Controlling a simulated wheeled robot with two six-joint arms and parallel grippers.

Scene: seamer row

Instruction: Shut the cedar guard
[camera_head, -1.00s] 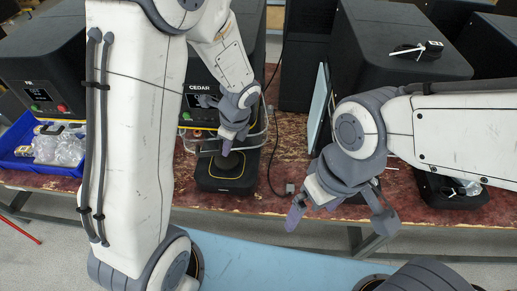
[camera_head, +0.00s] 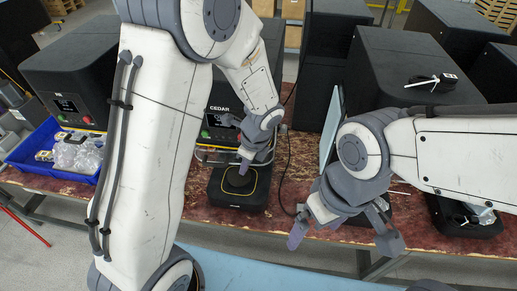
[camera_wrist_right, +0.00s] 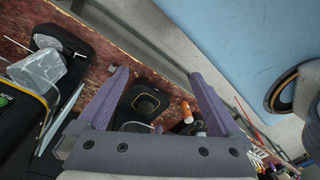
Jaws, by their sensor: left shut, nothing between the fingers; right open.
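The cedar machine (camera_head: 219,120) is a black box with a screen and a CEDAR label, largely hidden behind my left arm. A clear guard (camera_head: 207,156) shows as thin, see-through edges in front of it, above a black base (camera_head: 236,199) with a round pad. My left gripper (camera_head: 245,164) is shut and empty, pointing down at the guard, over the pad; I cannot tell whether it touches, or how far open the guard is. My right gripper (camera_head: 343,238) is open and empty to the right, over the bench's front edge. It also shows in the right wrist view (camera_wrist_right: 165,95).
A blue-grey upright panel (camera_head: 331,125) stands behind my right gripper. More black machines line the red, worn bench (camera_head: 200,212). A base (camera_wrist_right: 145,101) shows between my right fingers.

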